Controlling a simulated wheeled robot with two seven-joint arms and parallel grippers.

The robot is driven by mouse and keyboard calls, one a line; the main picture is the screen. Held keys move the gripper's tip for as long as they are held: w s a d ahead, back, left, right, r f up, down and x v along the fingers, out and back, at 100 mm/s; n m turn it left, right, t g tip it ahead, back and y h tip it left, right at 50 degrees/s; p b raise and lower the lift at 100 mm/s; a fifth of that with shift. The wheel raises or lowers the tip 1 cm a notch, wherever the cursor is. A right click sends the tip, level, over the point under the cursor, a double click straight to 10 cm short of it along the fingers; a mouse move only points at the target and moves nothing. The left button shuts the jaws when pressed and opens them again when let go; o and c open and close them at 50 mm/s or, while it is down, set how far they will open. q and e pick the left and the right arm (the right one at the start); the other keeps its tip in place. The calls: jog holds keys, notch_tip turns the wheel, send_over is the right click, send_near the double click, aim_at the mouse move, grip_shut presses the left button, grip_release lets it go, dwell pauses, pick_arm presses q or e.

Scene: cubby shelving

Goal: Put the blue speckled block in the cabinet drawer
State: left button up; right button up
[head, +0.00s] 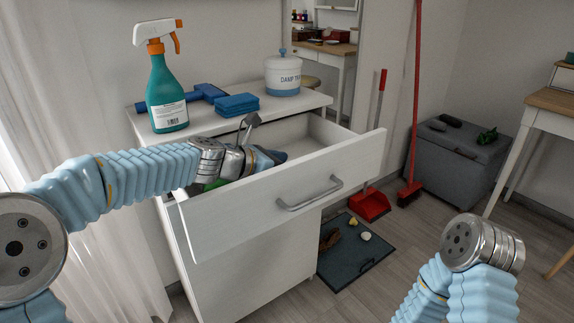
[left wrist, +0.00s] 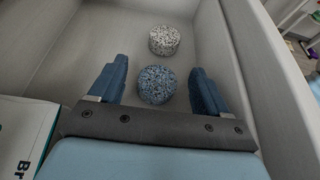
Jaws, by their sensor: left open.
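The cabinet drawer (head: 290,205) is pulled open, with its front panel and handle facing me. In the left wrist view, the blue speckled block (left wrist: 157,84) lies on the drawer floor (left wrist: 120,35), roughly between the open fingers of my left gripper (left wrist: 157,88). A gap shows on both sides of the block. In the head view, my left gripper (head: 268,157) reaches down into the drawer, and the block is hidden there. Only part of my right arm shows at the lower right; its gripper is out of view.
A grey-white speckled block (left wrist: 164,40) lies beyond the blue one in the drawer. A printed white item (left wrist: 22,135) is at lower left in the wrist view. A spray bottle (head: 166,85), blue sponges (head: 237,104) and a white canister (head: 283,76) stand on the cabinet top.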

pick_arm(q)
jog(key=shift+r+p, duration=0.45)
jog(key=shift+r, duration=0.4)
jog(key=v, duration=1.1)
jog(key=shift+s+a, duration=0.3)
jog(key=shift+a, duration=0.1)
